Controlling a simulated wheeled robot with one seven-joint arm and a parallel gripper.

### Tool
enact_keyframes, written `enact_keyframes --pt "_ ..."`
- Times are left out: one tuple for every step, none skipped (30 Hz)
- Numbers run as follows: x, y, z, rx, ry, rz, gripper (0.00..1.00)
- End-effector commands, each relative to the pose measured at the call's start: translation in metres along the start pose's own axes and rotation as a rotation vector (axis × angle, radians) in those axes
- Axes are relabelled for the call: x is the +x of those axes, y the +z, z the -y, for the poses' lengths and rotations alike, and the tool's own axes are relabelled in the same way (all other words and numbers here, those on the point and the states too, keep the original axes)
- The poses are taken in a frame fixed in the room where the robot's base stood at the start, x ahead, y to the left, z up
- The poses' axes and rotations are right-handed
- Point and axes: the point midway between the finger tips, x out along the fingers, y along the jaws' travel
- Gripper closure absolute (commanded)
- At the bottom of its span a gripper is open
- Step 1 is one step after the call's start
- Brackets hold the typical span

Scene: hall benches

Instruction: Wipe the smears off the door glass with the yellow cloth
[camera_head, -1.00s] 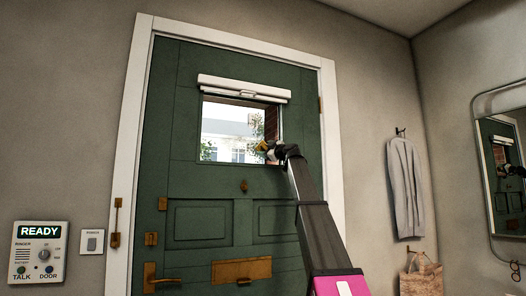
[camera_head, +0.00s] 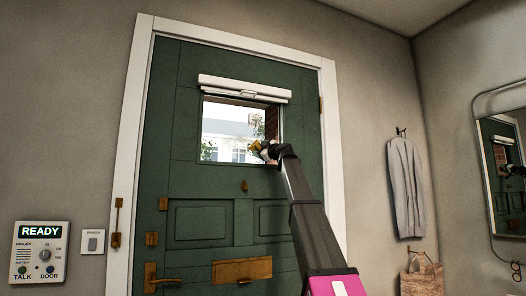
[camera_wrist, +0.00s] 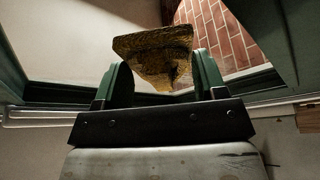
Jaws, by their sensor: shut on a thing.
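My gripper (camera_head: 258,148) is at the lower right part of the door glass (camera_head: 222,135) in the head view. It is shut on the yellow cloth (camera_wrist: 155,52), which shows folded and bunched between the fingers in the wrist view. In the head view the cloth is a small yellow patch (camera_head: 254,145) at the fingertips. The glass sits in the upper part of a green door (camera_head: 185,190). I cannot make out smears on the glass. Whether the cloth touches the glass is not clear.
A white rolled blind (camera_head: 244,88) is mounted above the glass. The door has a brass handle (camera_head: 160,280) and a letter plate (camera_head: 242,270). An intercom panel (camera_head: 39,252) is on the left wall. A grey coat (camera_head: 405,188) and a mirror (camera_head: 508,170) hang at right.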

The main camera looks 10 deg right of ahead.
Motion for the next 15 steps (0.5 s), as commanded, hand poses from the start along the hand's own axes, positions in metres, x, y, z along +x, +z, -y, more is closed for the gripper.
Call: enact_keyframes --pt "0.001 -0.002 0.002 0.0 0.0 0.0 0.54" --pt "0.001 -0.003 0.003 0.0 0.0 -0.001 0.54" --pt "0.002 -0.004 0.004 0.0 -0.001 -0.001 0.54" --pt "0.003 -0.006 0.006 0.0 -0.001 -0.001 0.54" --pt "0.004 -0.007 0.007 0.001 -0.001 -0.002 0.54" --pt "0.005 -0.01 0.01 0.001 -0.002 -0.002 0.54" --pt "0.006 -0.011 0.011 0.001 -0.002 -0.002 0.54" --pt "0.007 -0.013 0.013 0.001 -0.002 -0.002 0.54" --pt "0.008 -0.015 0.015 0.001 -0.002 -0.001 0.54" --pt "0.009 -0.016 0.016 0.001 -0.002 -0.001 0.54" --pt "0.01 -0.018 0.018 0.001 -0.001 -0.001 0.54" --pt "0.011 -0.02 0.019 0.001 -0.001 -0.001 0.54" --pt "0.012 -0.021 0.021 0.001 -0.001 -0.001 0.54" --pt "0.012 -0.022 0.022 0.001 -0.001 -0.001 0.54" --pt "0.013 -0.023 0.023 0.001 -0.001 -0.001 0.54"
